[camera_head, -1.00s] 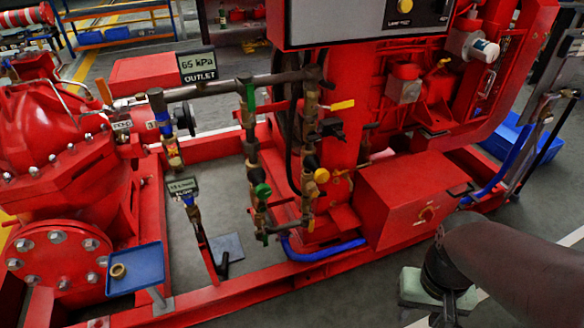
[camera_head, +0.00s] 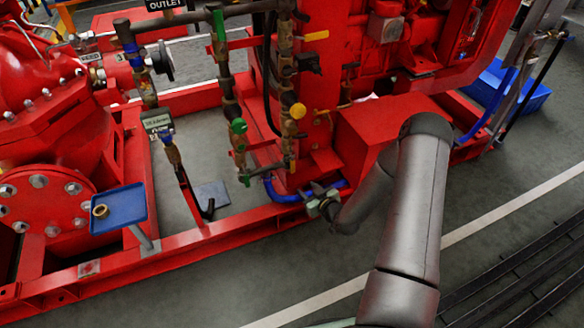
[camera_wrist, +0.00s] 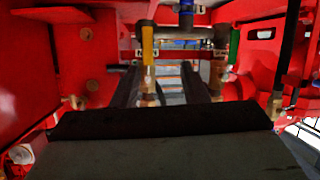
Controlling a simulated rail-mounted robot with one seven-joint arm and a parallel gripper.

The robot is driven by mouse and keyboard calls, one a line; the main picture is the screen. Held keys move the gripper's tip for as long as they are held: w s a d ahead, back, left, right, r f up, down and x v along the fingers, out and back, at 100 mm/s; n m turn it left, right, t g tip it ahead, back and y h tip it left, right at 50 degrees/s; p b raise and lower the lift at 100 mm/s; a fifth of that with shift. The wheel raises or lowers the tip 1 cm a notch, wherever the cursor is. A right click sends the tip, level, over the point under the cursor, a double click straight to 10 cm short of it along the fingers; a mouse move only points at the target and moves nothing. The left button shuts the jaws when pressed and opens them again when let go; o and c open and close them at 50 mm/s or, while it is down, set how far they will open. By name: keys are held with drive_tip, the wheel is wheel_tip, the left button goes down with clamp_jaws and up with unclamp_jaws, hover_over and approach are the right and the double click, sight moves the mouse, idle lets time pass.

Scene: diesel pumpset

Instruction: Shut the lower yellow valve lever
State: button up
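My gripper (camera_head: 322,203) is just right of and below that lever, close to the blue hose. In the wrist view my gripper (camera_wrist: 160,70) is open, with two dark fingers apart and nothing between them that I can see held. A yellow lever (camera_wrist: 147,45) hangs downward ahead of the fingers, nearer the left one. I cannot tell whether it touches a finger.
An upper yellow lever (camera_head: 316,36) points right, higher on the same pipe. A green-handled valve (camera_head: 238,126) stands on the left pipe. A blue hose (camera_head: 284,196) runs low beside my gripper. A red box (camera_head: 385,133) stands behind my arm. The floor in front is open.

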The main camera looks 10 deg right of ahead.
sight(293, 167)
drive_tip(key=w+a+f+m+t+b, duration=0.1)
drive_tip(key=w, duration=0.3)
drive_tip(key=w+f+t+b, duration=0.1)
drive_tip(key=w+t+b, duration=0.1)
drive_tip(key=w, duration=0.3)
drive_tip(key=w+a+f+m+t+h+b, duration=0.1)
drive_tip(key=w+b, duration=0.1)
drive_tip(key=w, duration=0.3)
drive_tip(key=shift+a+f+m, duration=0.15)
drive_tip(key=shift+a+m, duration=0.15)
drive_tip(key=shift+w+a, duration=0.15)
drive_tip(key=shift+w, duration=0.45)
clamp_jaws()
